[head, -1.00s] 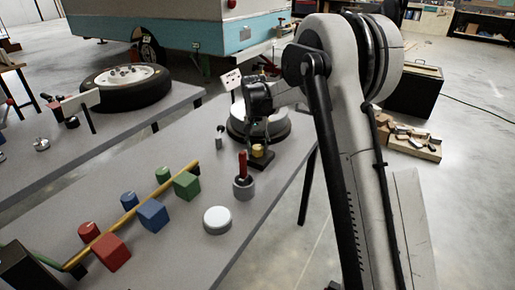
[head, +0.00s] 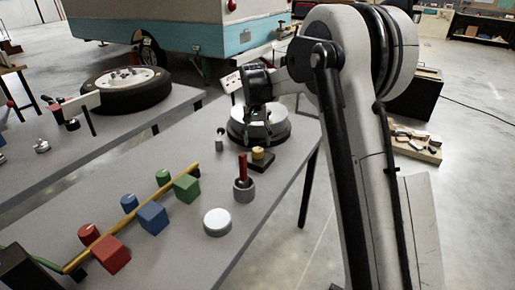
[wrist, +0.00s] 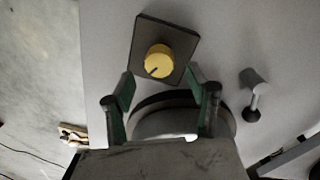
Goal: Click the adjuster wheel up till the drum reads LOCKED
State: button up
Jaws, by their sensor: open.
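A round drum (head: 280,131) with a pale top and dark rim stands near the table's far right end. In the wrist view the drum (wrist: 150,103) is partly hidden behind my gripper. A yellow knob (head: 258,153) with a dark pointer mark sits on a dark square plate in front of the drum; the knob also shows in the wrist view (wrist: 158,61). My gripper (wrist: 159,76) is open and empty, its green-padded fingers spread below the knob in the picture. In the head view it hangs over the drum.
A red-handled tool stands in a grey cup (head: 244,190), with a white round disc (head: 217,222) nearer. Coloured blocks and cylinders lie along a yellow bar (head: 130,215) at left. A small grey-headed post (wrist: 253,90) stands right of the knob in the wrist view.

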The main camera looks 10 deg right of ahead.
aim_at(256, 149)
notch_tip(256, 149, up, 7)
jog(key=shift+a+r, duration=0.15)
jog(key=shift+r, duration=0.1)
dwell(0.3)
jog(key=s+r+n+t, duration=0.15)
jog(key=s+r, duration=0.35)
jog(key=s, duration=0.5)
jog(key=s+r+t, duration=0.2)
jog(key=s+r, duration=0.3)
jog(key=s, duration=0.5)
jog(key=s+f+n+t, duration=0.1)
jog(key=s+f+t, duration=0.1)
jog(key=s, duration=0.8)
jog(key=s+f+n+t, duration=0.1)
jog(key=s+f, duration=0.4)
jog(key=s, duration=0.6)
jog(key=shift+s+d+f+t+y, duration=0.2)
jog(key=shift+f+t+y, duration=0.1)
jog(key=shift+t, duration=0.15)
jog(key=shift+c, duration=0.3)
